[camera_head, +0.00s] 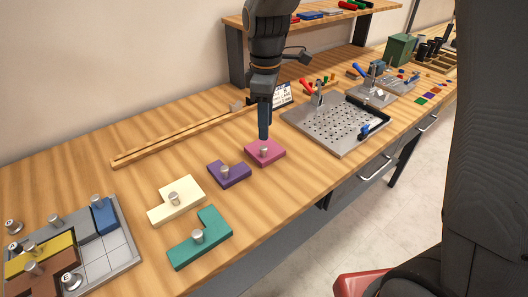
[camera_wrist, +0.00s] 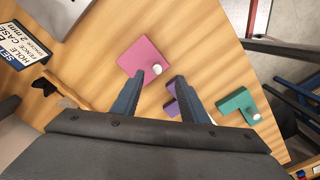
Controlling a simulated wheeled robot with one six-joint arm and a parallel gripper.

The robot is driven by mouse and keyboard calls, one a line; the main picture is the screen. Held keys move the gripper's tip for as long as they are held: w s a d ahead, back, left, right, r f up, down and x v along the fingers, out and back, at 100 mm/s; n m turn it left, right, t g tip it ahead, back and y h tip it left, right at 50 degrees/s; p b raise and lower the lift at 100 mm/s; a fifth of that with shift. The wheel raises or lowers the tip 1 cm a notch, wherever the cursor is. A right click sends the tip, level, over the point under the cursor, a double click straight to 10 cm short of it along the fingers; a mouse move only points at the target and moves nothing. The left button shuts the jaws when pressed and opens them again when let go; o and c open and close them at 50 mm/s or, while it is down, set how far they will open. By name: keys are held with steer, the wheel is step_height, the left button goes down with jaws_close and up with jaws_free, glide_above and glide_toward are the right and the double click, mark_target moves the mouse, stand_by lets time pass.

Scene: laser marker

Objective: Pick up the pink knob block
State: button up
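The pink knob block (camera_head: 264,152) lies flat on the wooden bench, with a silver knob on its top. My gripper (camera_head: 264,136) points down over it in the head view, close above the block or its knob; the exact gap is hard to tell. In the wrist view the pink block (camera_wrist: 142,54) lies beyond the fingertips, and its pale knob (camera_wrist: 157,69) shows near the left finger. My gripper (camera_wrist: 160,76) is open there, with its two fingers well apart and nothing held between them.
A purple knob block (camera_head: 229,174), a cream block (camera_head: 176,199) and a teal block (camera_head: 200,236) lie to the left. A puzzle tray (camera_head: 124,258) is at the far left. A wooden rail (camera_head: 180,137) runs behind. A perforated metal plate (camera_head: 338,125) is to the right.

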mark_target(263, 147)
steer(key=shift+w+a+f+n, duration=0.15)
steer(key=shift+a+n, duration=0.15)
steer(key=shift+f, duration=0.35)
steer(key=shift+w+f+p, duration=0.2)
steer(key=shift+f+p, duration=1.1)
steer(key=shift+f, duration=2.05)
steer(key=shift+c, duration=0.2)
jaws_close()
